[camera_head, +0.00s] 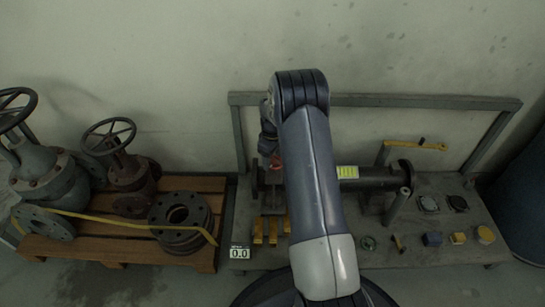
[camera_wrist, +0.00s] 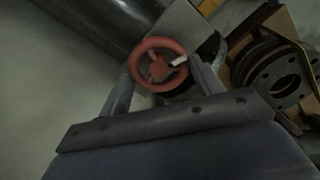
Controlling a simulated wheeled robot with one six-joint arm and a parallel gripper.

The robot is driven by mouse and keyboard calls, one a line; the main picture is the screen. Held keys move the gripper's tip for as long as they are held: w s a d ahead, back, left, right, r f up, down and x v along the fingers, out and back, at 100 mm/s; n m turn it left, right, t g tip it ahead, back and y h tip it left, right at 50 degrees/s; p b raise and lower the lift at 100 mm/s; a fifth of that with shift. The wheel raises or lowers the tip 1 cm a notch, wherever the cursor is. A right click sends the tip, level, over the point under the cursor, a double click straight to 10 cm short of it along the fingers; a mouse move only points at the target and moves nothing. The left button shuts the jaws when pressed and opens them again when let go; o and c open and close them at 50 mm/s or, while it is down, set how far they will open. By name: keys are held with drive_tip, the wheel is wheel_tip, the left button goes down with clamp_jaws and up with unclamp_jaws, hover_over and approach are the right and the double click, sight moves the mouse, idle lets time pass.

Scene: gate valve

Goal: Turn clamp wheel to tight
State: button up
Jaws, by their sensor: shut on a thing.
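The red clamp wheel (camera_wrist: 157,64) shows in the wrist view, a small spoked handwheel with a pale mark on its right side. My gripper (camera_wrist: 160,75) has its two fingers on either side of the wheel's rim and is shut on it. In the head view only a bit of red (camera_head: 274,163) shows beside my arm, which hides most of the wheel and my gripper. The pipe (camera_head: 375,177) with a yellow-green label runs to the right behind my arm on the bench.
A pallet (camera_head: 110,246) with valves and stacked flanges (camera_head: 183,218) stands at the left. The grey bench (camera_head: 440,250) holds several small parts at its right front and a yellow-handled lever (camera_head: 415,146) at the back. A small display reading 0.0 (camera_head: 239,253) sits at the bench's front left.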

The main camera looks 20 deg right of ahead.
drive_tip(key=shift+m, duration=0.3)
drive_tip(key=m+p, duration=0.2)
drive_tip(key=m, duration=0.1)
drive_tip(key=shift+r+m+p, duration=0.1)
drive_tip(key=shift+m+p, duration=0.2)
drive_tip(key=m+p, duration=0.1)
drive_tip(key=m, duration=0.4)
drive_tip(key=shift+d+p, duration=0.2)
drive_tip(key=shift+p, duration=0.2)
drive_tip(key=m+p, duration=0.1)
drive_tip(key=m, duration=0.4)
drive_tip(key=shift+d+m, duration=0.1)
drive_tip(key=shift+m, duration=0.3)
drive_tip(key=shift+s+m, duration=0.1)
drive_tip(key=shift+m, duration=2.2)
drive_tip(key=o, duration=1)
drive_tip(key=shift+c, duration=0.2)
